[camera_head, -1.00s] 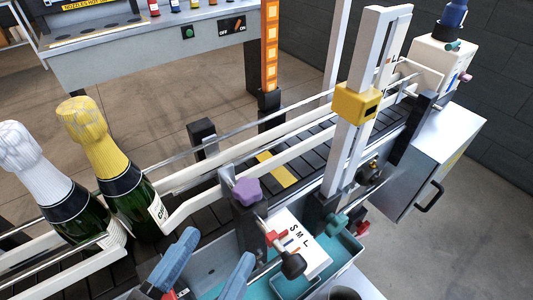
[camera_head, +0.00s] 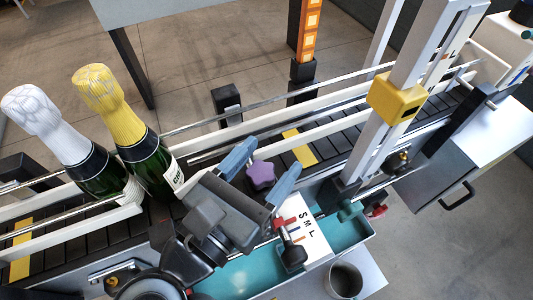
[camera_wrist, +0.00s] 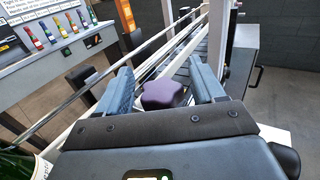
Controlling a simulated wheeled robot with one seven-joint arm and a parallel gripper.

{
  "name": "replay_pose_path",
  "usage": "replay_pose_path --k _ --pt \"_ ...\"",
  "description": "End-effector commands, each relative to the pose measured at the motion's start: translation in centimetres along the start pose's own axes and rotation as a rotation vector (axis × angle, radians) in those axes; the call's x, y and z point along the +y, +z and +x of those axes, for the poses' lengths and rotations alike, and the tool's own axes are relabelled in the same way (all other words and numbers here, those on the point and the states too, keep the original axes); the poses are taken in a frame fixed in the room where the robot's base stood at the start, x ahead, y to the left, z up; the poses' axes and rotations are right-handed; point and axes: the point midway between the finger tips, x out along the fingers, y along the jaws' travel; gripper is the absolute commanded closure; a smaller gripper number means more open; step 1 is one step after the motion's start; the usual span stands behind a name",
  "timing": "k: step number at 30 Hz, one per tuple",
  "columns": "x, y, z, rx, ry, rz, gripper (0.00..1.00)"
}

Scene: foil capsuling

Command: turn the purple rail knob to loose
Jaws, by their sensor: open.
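The purple rail knob (camera_head: 261,175) is a lobed knob on the near side of the conveyor rail. My gripper (camera_head: 262,165) is open, with one finger on each side of the knob. The knob's stem is hidden. A white plate marked S M L (camera_head: 308,232) lies to the knob's lower right.
Two foil-topped bottles, white (camera_head: 72,150) and gold (camera_head: 130,135), stand on the conveyor to the left. A yellow clamp block (camera_head: 397,97) on an upright post stands at right. A red-and-black knob (camera_head: 290,250) and a teal tray (camera_head: 345,232) are near my gripper.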

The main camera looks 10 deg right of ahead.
Motion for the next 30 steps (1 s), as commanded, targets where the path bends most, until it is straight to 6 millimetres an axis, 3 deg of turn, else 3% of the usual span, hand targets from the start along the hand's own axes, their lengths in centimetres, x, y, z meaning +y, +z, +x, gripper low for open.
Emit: replay_pose_path --k 9,25,30 --pt "-0.01 -0.05 0.36 0.0 0.0 0.0 0.32" --pt "-0.01 -0.04 0.33 0.0 0.0 0.0 0.83" --pt "-0.02 -0.1 0.33 0.0 0.007 0.0 0.83"
